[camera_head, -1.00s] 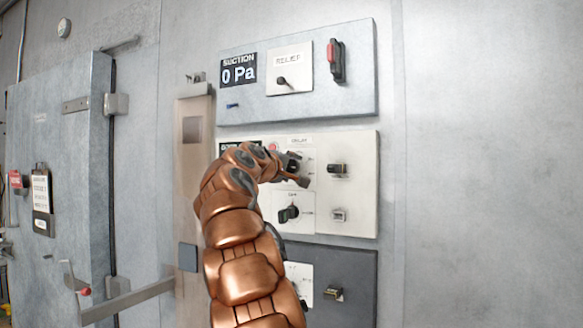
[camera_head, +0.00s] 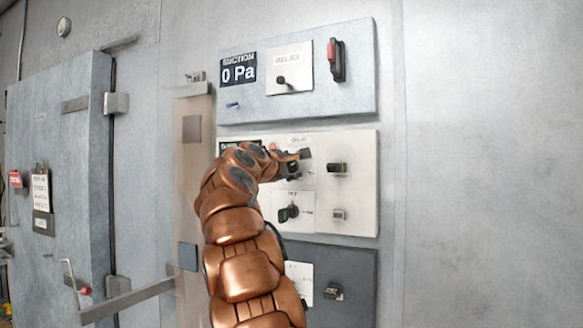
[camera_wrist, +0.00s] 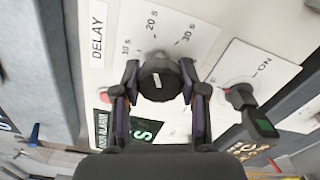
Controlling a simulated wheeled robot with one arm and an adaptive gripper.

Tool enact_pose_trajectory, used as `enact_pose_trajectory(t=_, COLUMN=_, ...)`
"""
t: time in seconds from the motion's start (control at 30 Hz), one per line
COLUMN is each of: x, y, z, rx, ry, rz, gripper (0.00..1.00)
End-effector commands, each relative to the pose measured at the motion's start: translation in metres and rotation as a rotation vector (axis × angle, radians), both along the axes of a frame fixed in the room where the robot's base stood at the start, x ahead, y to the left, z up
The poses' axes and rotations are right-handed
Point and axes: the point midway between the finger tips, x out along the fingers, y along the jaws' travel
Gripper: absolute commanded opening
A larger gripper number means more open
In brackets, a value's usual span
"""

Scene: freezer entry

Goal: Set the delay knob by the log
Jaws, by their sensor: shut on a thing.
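The delay knob (camera_wrist: 161,80) is round and black with a short white mark, on a white plate labelled DELAY (camera_wrist: 98,32). The scale reads 10 s, 20 s and 30 s; I cannot tell exactly which value the knob points to. My gripper (camera_wrist: 160,90) is shut on the knob, one finger on each side. In the head view my gripper (camera_head: 298,162) is at the middle panel (camera_head: 358,200) and hides the knob. A clipboard with a white sheet (camera_head: 41,192), perhaps the log, hangs on the door at left; its writing is too small to read.
A black switch (camera_wrist: 255,115) on an ON-marked plate sits close to the right finger in the wrist view. Above is a panel with a 0 Pa display (camera_head: 238,70) and a red-black handle (camera_head: 336,60). The wall (camera_head: 490,160) at right is bare.

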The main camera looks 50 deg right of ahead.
Motion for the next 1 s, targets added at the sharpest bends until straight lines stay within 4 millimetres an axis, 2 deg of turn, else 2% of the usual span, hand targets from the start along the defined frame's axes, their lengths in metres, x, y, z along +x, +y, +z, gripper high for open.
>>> enact_pose_trajectory(t=0.53, x=0.0001, y=0.0001, z=-0.0002, rx=-0.006, ry=0.022, rz=0.000, gripper=0.07)
enact_pose_trajectory(t=0.57, x=0.0001, y=0.0001, z=-0.0002, rx=-0.006, ry=0.022, rz=0.000, gripper=0.45)
enact_pose_trajectory(t=0.8, x=0.0001, y=0.0000, z=-0.0001, rx=-0.006, ry=0.022, rz=0.000, gripper=0.68)
enact_pose_trajectory(t=1.0, x=0.0000, y=0.0000, z=0.0000, rx=-0.006, ry=0.022, rz=0.000, gripper=0.68)
